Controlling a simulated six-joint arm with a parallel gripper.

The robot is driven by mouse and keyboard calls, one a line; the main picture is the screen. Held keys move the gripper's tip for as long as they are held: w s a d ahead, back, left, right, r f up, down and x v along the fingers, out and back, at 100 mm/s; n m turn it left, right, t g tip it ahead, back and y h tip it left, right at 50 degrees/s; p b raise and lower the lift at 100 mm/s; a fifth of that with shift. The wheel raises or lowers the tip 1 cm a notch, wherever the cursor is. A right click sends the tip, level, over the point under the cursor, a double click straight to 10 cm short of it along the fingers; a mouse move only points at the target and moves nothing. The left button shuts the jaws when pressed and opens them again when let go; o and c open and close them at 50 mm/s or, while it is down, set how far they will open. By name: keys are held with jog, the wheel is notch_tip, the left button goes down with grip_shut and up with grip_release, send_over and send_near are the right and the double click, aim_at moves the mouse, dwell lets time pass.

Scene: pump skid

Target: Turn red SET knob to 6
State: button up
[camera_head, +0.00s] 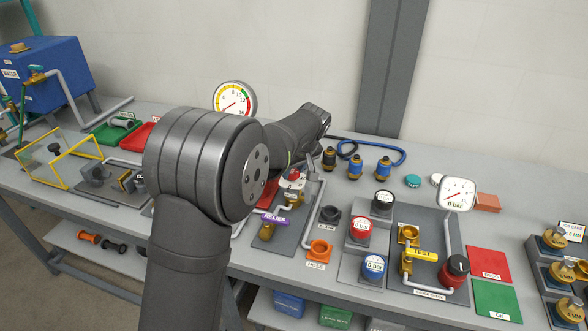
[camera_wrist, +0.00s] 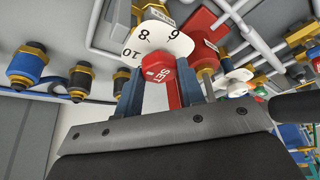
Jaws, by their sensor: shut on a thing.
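The view is tilted, and I cannot make out where the pointer stands.
A round gauge (camera_head: 235,98) stands behind my arm, its lower part hidden. Blue and black fittings (camera_head: 355,167) stand behind to the right. Grey pipes, red and blue valves (camera_head: 373,265) and the TEST block (camera_head: 420,254) crowd the right. Red (camera_head: 488,264) and green mats lie clear.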

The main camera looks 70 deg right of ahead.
jog(key=shift+m, duration=0.3)
jog(key=m+g, duration=0.1)
jog(key=m, duration=0.2)
jog(key=m+g+h, duration=0.1)
jog(key=m, duration=0.2)
jog(key=shift+w+a, duration=0.1)
jog(key=shift+w, duration=0.1)
jog(key=m+g, duration=0.1)
jog(key=m, duration=0.2)
jog(key=shift+w+m+g, duration=0.15)
jog(key=shift+m+g, duration=0.85)
jog(key=shift+m, duration=1)
jog(key=o, duration=1)
